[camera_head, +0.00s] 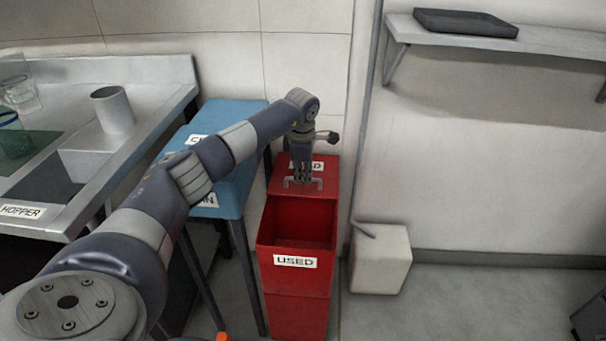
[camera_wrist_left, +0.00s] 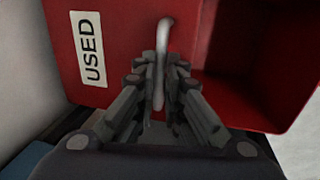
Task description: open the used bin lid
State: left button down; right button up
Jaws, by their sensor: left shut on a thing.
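The red used bin (camera_head: 294,293) stands on the floor with a white "USED" label on its front. Its red lid (camera_head: 317,177) is at the back of the bin's top, and the front part of the bin is uncovered, with the dark inside showing. My left gripper (camera_head: 301,180) is over the lid, shut on the grey lid handle (camera_head: 288,182). In the left wrist view the fingers (camera_wrist_left: 160,85) close on both sides of the handle (camera_wrist_left: 163,40), and the lid's "USED" label (camera_wrist_left: 90,48) lies to the left. My right gripper is not in view.
A steel counter with a hopper (camera_head: 90,190) is farther left. A pale block (camera_head: 381,262) stands on the floor to the right, against the wall. A shelf with a dark tray (camera_head: 466,23) hangs upper right.

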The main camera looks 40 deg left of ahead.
pick_arm(q)
jog(key=c, duration=1.7)
grip_release()
jog(key=r, duration=0.4)
jog(key=s+d+r, duration=0.1)
jog(key=r, duration=0.3)
jog(key=s+r, duration=0.1)
jog(key=r, duration=0.2)
jog(key=shift+d+r, duration=0.15)
jog(key=shift+r, duration=0.25)
jog(key=shift+d, duration=0.1)
